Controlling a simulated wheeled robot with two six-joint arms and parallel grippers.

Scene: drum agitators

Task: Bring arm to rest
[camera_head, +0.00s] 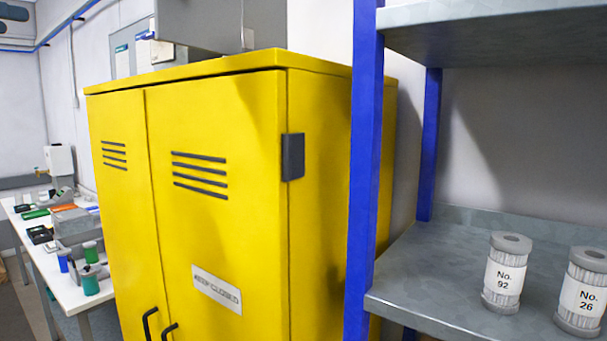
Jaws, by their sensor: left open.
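I cannot make out either of my grippers or arms in the head view. A tall yellow cabinet (220,130) fills the middle, with its doors shut and a "KEEP CLOSED" label (217,289) on the front. Soft dark shadows fall on its upper front and its side. What casts them does not show.
At the right stands a shelf with blue posts (364,150) and grey boards (440,262). Two grey cylinders, "No. 92" (505,278) and "No. 26" (582,297), stand upright on it. At the left, a white bench (70,295) holds small items. A grey box-like thing (200,25) sits above the cabinet.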

